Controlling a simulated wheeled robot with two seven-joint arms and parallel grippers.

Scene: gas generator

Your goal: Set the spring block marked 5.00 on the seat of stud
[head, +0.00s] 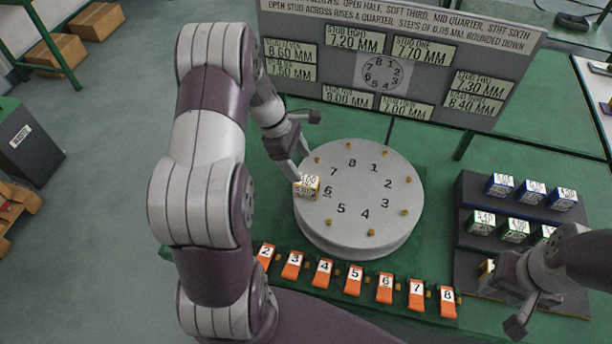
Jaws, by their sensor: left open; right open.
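A block (307,186) with a pale marked top and yellowish sides sits at the left rim of the round grey disc (340,225), beside the number 6. Its small marking is not clearly legible, and the stud seat under it is hidden. My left gripper (302,171) is open, with its fingers just above or beside this block; contact cannot be told. Small brass studs (404,212) stand around the disc's rim, by the numbers 1 to 8. My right gripper (500,298) is open at the lower right, beside the block rack and partly hidden by its own arm.
A dark stepped rack (470,240) at the right holds blue blocks (531,192), green blocks (515,230) and a yellowish piece (487,267). Orange numbered tags (354,280) line the table's front. A sign board (400,60) with stud values stands behind the disc.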

